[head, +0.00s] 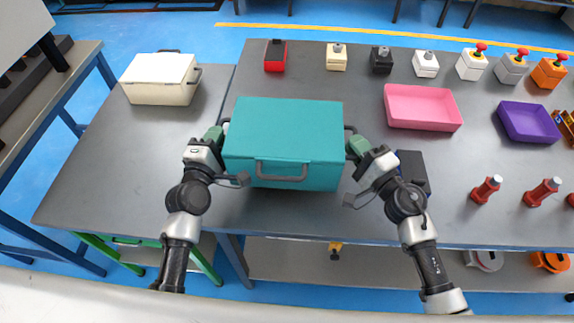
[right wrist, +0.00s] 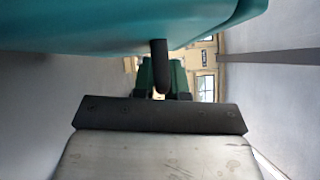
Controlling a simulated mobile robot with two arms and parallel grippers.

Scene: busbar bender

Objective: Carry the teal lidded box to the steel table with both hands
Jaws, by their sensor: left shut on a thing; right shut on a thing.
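The teal lidded box (head: 284,135) is between my two grippers in the head view, over the front part of the grey steel table (head: 215,210). Its lid is closed and a grey handle shows on its front. I cannot tell whether its base touches the table. My left gripper (head: 217,133) is shut on the handle at the box's left side. My right gripper (head: 354,143) is shut on the handle at its right side.
A cream lidded box (head: 160,78) stands at the left on the table. A pink tray (head: 424,122) and a purple tray (head: 528,136) lie to the right. Several button boxes line the back. A dark block (head: 413,170) sits beside my right gripper. Red cylinders (head: 485,189) stand at front right.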

